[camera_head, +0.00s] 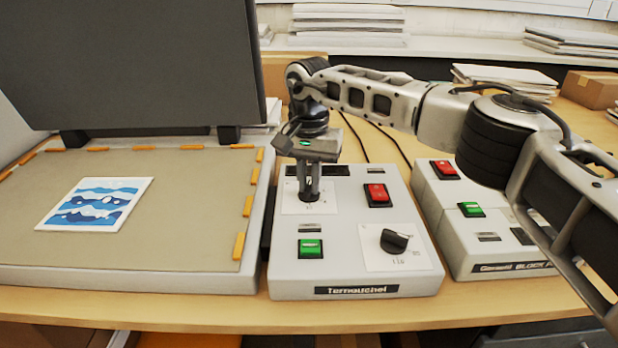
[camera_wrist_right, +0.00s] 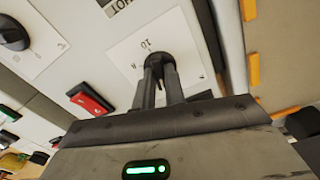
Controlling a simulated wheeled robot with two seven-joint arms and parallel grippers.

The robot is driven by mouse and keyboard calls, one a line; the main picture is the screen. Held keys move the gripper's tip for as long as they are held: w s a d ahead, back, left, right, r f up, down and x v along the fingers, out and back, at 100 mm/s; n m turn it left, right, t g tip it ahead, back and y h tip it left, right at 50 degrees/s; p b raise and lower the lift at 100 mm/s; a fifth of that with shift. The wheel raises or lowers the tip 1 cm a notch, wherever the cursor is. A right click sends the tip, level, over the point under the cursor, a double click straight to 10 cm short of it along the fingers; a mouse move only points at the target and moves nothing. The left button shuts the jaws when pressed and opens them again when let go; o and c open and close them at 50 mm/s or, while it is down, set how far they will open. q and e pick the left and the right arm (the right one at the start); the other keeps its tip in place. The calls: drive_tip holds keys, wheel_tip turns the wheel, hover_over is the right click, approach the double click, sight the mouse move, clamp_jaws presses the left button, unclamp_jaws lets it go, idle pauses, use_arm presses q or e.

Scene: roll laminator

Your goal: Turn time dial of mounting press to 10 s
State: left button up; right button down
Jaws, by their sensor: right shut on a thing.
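The mounting press has a grey control box (camera_head: 290,278) on the table with two black dials on white plates. My right gripper (camera_head: 308,193) reaches down over the rear-left dial and is shut on it. In the right wrist view, the fingers (camera_wrist_right: 161,82) close around this dial's black knob (camera_wrist_right: 156,58), and its white plate (camera_wrist_right: 125,55) bears a "10" mark beside the knob. The fingers partly cover the knob, so I cannot tell its exact setting. The other dial (camera_head: 394,240) stands free at the front right. My left gripper is not in view.
A red switch (camera_head: 377,194) and a green switch (camera_head: 310,248) sit on the same box. The press bed (camera_head: 170,190) lies left, with a blue-and-white print (camera_head: 95,204) on it and the raised dark lid (camera_head: 140,60) behind. Another switch box (camera_head: 440,205) stands right.

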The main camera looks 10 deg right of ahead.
drive_tip(key=m, duration=0.4)
drive_tip(key=shift+r+m, duration=0.1)
drive_tip(key=shift+m, duration=0.2)
drive_tip(key=m, duration=0.3)
drive_tip(key=shift+m, duration=0.3)
drive_tip(key=m, duration=0.4)
drive_tip(key=shift+m, duration=0.3)
drive_tip(key=m, duration=0.4)
drive_tip(key=shift+m, duration=0.3)
drive_tip(key=m, duration=1.1)
drive_tip(key=shift+r+m, duration=0.1)
drive_tip(key=shift+m, duration=0.2)
drive_tip(key=shift+m+p, duration=0.3)
drive_tip(key=shift+m, duration=1.5)
drive_tip(key=shift+w, duration=0.1)
